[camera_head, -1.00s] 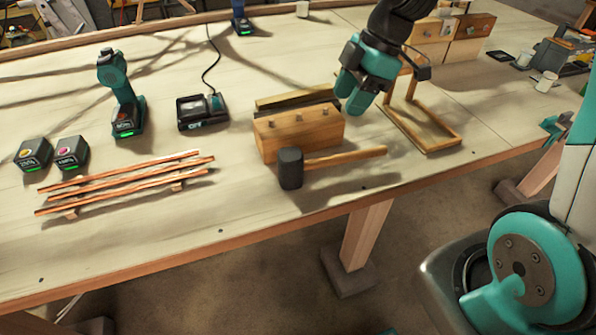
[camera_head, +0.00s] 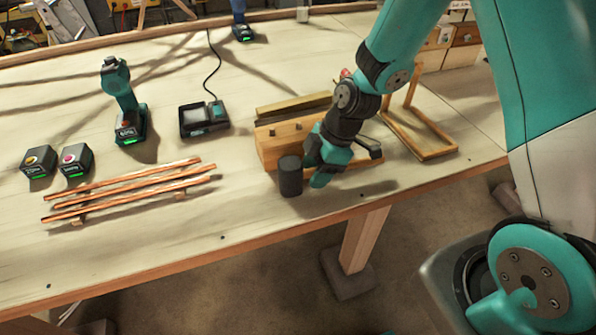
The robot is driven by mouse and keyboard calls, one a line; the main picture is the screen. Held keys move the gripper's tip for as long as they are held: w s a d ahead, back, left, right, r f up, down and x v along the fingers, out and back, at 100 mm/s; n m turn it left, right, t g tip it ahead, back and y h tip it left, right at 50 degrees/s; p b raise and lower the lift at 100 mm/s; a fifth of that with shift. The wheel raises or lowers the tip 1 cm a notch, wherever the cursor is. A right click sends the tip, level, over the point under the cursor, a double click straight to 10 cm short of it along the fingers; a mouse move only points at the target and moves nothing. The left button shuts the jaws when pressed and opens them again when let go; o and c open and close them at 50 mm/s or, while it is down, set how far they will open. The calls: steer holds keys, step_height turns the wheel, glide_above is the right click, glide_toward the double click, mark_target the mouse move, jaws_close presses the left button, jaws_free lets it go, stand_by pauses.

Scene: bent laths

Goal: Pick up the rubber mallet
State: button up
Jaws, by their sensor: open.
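The rubber mallet (camera_head: 290,177) lies on the workbench near its front edge. Its dark head shows clearly. Most of its wooden handle is hidden behind my gripper, with only a short stretch visible to the right. My gripper (camera_head: 314,176) is open and points down at the handle, just right of the head. I cannot tell whether the fingers touch the handle or straddle it.
A wooden block clamp (camera_head: 268,146) stands close behind the mallet. A wooden frame (camera_head: 437,154) is to the right. Copper laths (camera_head: 130,192) lie left, with a drill (camera_head: 125,105), two batteries (camera_head: 75,160) and a charger (camera_head: 203,118) beyond. Bare bench (camera_head: 180,235) lies in front.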

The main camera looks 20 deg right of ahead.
steer(key=shift+a+f, duration=0.1)
steer(key=shift+f, duration=0.15)
jaws_close()
steer(key=shift+r, duration=0.1)
